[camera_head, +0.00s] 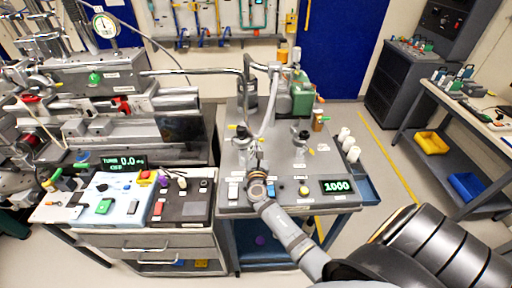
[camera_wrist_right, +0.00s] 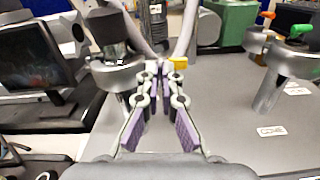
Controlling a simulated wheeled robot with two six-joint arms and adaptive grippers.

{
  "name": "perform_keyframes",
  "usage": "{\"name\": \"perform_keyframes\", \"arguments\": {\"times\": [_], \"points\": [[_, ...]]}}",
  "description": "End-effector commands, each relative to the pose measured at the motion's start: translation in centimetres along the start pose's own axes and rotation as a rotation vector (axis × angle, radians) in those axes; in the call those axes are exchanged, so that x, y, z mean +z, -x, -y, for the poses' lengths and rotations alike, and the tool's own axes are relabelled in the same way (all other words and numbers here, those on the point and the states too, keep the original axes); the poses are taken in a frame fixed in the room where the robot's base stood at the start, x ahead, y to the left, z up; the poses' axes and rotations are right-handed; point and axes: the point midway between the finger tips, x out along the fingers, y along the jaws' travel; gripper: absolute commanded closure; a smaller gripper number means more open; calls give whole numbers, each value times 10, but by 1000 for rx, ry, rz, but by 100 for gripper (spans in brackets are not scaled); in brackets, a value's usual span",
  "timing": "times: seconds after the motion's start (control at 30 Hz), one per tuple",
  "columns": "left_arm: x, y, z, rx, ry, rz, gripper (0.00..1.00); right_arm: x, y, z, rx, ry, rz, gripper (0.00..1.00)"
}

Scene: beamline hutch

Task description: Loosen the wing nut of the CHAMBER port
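My right gripper (camera_head: 256,168) is over the near left part of the grey bench panel, close to the left clamp post (camera_head: 243,133). In the right wrist view its purple-padded fingers (camera_wrist_right: 159,72) run close together at the tips. Whether a wing nut is between them cannot be made out. The left post shows there as a metal collar with a dark top (camera_wrist_right: 118,72), just left of the fingers. A second post (camera_head: 300,138), with green and orange handles in the wrist view (camera_wrist_right: 283,62), stands to the right. I cannot read which port is CHAMBER. My left gripper is not in view.
Pipes (camera_head: 246,85) and a green pump (camera_head: 301,97) rise behind the posts. A display reading 1000 (camera_head: 338,187) and a yellow button (camera_head: 303,190) sit on the front panel. A dark screen (camera_wrist_right: 34,58) is left of the gripper. White cylinders (camera_head: 348,144) stand at the right edge.

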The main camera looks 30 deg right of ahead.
Motion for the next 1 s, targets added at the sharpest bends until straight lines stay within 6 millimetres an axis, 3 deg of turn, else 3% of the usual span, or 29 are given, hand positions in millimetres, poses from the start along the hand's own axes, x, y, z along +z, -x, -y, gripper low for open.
{"name": "perform_keyframes", "arguments": {"times": [0.53, 0.73, 1.0], "points": [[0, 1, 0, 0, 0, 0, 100, 3, -1, -1, 1, 23, 6, 100], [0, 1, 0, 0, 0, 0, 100, 2, -1, -1, 0, 23, 4, 74], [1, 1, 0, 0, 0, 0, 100, 1, 0, 0, 0, 21, 2, 74]]}}
